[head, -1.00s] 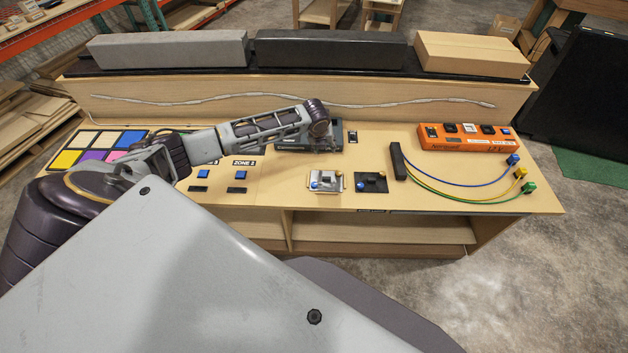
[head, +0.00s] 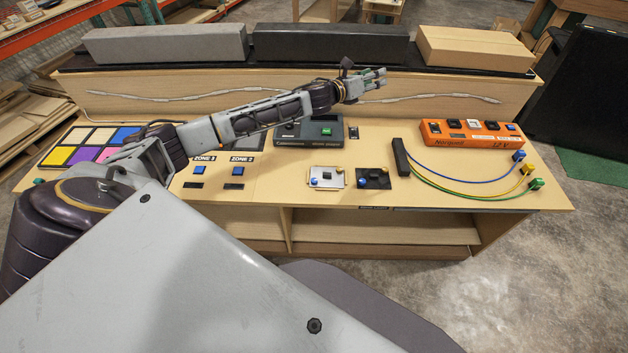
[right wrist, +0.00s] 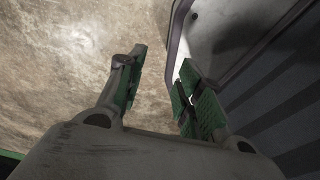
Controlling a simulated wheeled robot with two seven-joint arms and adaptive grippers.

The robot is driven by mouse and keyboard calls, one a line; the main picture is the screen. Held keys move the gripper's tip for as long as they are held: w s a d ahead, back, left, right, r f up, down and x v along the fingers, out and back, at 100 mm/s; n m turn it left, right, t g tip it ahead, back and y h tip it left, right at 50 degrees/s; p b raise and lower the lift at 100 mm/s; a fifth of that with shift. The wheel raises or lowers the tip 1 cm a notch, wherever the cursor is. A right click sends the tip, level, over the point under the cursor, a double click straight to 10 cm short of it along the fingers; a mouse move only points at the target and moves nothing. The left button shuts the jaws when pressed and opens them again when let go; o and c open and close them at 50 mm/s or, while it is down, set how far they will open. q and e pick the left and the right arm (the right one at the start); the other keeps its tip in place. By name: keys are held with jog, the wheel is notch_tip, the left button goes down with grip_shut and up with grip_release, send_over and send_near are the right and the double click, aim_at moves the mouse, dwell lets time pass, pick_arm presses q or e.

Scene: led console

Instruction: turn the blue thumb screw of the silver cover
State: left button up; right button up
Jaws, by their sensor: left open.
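The silver cover (head: 327,177) lies on the console's wooden top near its front edge. Its blue thumb screw (head: 315,182) is at the front left corner, and a yellow thumb screw (head: 339,169) is at the back right. My left gripper (head: 378,78) is open and empty, raised in front of the back panel, above and behind the cover and apart from it. My right gripper (right wrist: 163,75) shows only in the right wrist view. Its green-padded fingers stand apart with nothing between them, over bare floor.
A black cover (head: 374,179) with similar screws lies just right of the silver one. A dark console box (head: 309,133) stands behind. An orange power unit (head: 472,134) and coloured cables (head: 465,182) are at the right. Blue buttons (head: 237,171) are at the left.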

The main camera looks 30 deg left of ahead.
pick_arm(q)
jog(key=s+d+r+m+g+h+b, duration=0.3)
jog(key=s+d+m+g+h, duration=0.1)
jog(key=s+d+m+h, duration=0.45)
jog(key=s+d+f+m+g+b, duration=0.2)
jog(key=s+d+f+m+g, duration=0.3)
jog(key=s+f+m+g, duration=0.15)
jog(key=n+g+y+b, duration=0.1)
jog(key=g+y+b, duration=0.5)
jog(key=y, duration=0.8)
send_over(314, 180)
notch_tip(314, 180, down, 14)
pick_arm(e)
jog(key=w+d+f, duration=0.2)
jog(key=w+f, duration=0.3)
jog(key=f, duration=0.4)
jog(key=shift+w+d+f+t, duration=0.15)
jog(key=shift+f+t, duration=0.1)
jog(key=shift+t, duration=0.05)
pick_arm(q)
jog(key=shift+t, duration=0.25)
jog(key=shift+f, duration=0.2)
jog(key=shift+f, duration=6.75)
